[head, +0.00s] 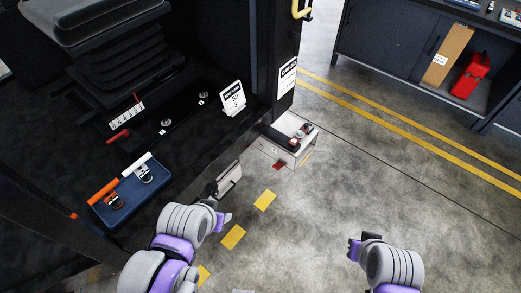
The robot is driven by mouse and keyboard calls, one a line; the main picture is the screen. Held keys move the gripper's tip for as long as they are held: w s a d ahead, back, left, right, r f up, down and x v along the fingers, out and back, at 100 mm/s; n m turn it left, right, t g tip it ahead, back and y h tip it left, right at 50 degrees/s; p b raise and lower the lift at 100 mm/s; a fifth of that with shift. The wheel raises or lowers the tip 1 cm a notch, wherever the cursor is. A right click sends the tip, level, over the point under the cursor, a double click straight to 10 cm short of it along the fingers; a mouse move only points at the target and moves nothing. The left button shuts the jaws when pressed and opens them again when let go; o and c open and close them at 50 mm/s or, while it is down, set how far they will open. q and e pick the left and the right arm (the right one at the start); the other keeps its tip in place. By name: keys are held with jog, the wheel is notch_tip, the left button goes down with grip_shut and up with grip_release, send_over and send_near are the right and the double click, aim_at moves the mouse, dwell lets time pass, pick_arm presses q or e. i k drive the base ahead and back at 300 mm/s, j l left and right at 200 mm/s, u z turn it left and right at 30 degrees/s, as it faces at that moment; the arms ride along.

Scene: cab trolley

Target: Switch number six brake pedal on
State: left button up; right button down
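I cannot make out a pedal marked six. On the dark cab floor are a red lever (119,136), two small round knobs, one silver (166,124) and one farther right (203,96), and a white strip with small dark marks (127,116), too small to read. A metal-faced plate (228,180) stands at the cab's edge; I cannot tell what it is. My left gripper (224,217) is just below this plate in the picture, over the floor. My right gripper (355,248) is over bare concrete at the lower right. Neither appears to hold anything; their finger gaps are unclear.
A blue tray (104,215) holds orange and white handled items. A white sign (233,98) stands near the cab post. A pale box (268,150) with small parts on top sits beside the cab. A dark cabinet (385,50) holds a red case (471,76).

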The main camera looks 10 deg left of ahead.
aim_at(278, 165)
jog(key=i+l+u, duration=0.3)
jog(key=u, duration=0.2)
jog(key=i+l+u, duration=0.65)
jog(key=l+u, duration=0.3)
